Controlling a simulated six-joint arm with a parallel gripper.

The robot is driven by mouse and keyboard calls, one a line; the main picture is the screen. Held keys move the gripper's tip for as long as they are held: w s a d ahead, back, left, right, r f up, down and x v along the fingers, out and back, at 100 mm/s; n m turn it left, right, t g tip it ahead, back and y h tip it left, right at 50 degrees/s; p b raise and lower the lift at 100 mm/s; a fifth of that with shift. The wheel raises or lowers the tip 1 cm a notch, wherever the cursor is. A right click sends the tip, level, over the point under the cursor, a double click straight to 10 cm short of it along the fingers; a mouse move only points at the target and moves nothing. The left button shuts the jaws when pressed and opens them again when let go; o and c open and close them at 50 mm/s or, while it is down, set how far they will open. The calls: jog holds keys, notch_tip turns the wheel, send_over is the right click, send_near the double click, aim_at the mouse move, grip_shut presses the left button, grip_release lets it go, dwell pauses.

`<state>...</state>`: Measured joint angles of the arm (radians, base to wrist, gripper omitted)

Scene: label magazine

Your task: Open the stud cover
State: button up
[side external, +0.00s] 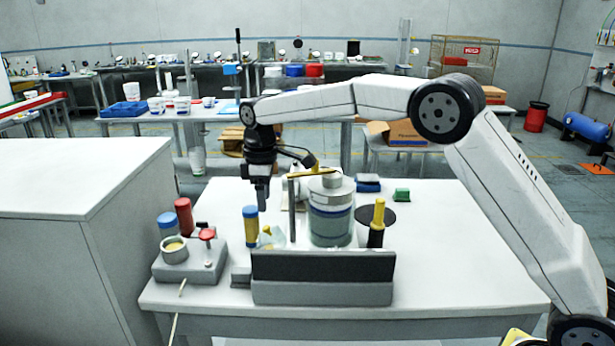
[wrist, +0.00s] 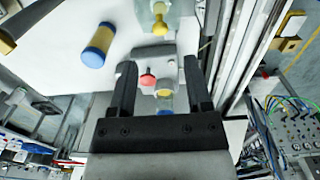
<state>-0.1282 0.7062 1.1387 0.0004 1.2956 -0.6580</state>
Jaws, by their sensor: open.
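A grey block (side external: 208,272) stands at the table's front left. It bears a red-knobbed post (side external: 207,235) and a round grey cup with a yellow inside (side external: 174,251). I cannot tell for sure which part is the stud cover. My gripper (side external: 262,208) points down, above and to the right of the block, apart from it, behind the blue-and-yellow cylinder (side external: 250,226). In the wrist view my gripper (wrist: 160,66) has its fingers wide apart with nothing held. The red knob (wrist: 148,79) shows in the gap between them, beyond the fingers.
A glass jar (side external: 330,225) stands right of my gripper, with a thin upright post beside it. A dark panel (side external: 322,266) on a grey base runs along the front. A yellow-and-black handle (side external: 378,220) stands upright at right. The table's right side is clear.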

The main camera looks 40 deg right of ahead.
aim_at(266, 226)
jog(key=shift+f, duration=3.45)
grip_shut()
